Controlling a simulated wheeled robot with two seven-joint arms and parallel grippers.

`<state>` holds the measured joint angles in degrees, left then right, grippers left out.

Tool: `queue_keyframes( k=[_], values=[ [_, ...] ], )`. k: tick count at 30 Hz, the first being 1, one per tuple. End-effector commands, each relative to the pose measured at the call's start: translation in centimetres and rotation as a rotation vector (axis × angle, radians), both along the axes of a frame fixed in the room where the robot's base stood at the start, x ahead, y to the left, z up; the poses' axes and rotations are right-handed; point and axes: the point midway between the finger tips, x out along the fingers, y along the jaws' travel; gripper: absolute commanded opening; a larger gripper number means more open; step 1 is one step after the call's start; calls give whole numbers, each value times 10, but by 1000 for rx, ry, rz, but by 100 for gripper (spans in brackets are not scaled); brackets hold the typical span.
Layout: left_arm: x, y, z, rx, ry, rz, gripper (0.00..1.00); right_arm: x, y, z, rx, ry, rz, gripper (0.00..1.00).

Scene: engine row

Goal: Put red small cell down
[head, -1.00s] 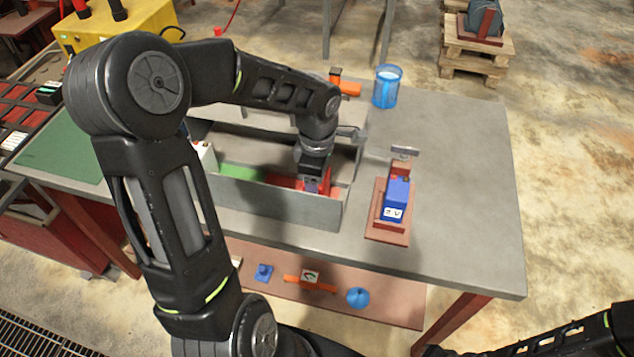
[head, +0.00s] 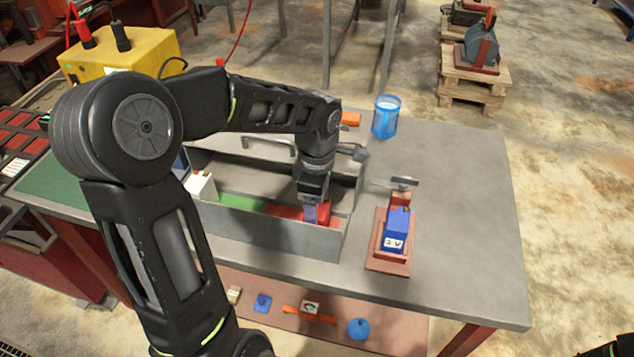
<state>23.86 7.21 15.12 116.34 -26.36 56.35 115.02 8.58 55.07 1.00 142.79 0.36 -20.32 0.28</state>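My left gripper (head: 312,208) points down into the right end of a long grey open box (head: 270,234) on the table. A red block (head: 324,211), perhaps the red small cell, is right beside the fingers. A flat red patch (head: 285,211) lies on the box floor to the left of it, with a green patch (head: 242,202) further left. The fingers are small and partly hidden, so I cannot tell whether they are shut on the red block.
A blue cell marked V (head: 397,230) stands on a brown holder (head: 387,264) right of the box. A blue cup (head: 386,117) is at the back. A white block (head: 200,186) is at the box's left end. The table's right side (head: 465,220) is clear.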

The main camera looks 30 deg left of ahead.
Motion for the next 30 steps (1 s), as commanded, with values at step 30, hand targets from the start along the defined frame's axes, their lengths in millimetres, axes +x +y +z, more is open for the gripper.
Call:
queue_keyframes(
  k=[30],
  values=[
    [0, 0, 87, 0, 1, 0, 73, 1, 0, -7, 2, -4, 1, 0]
  ],
)
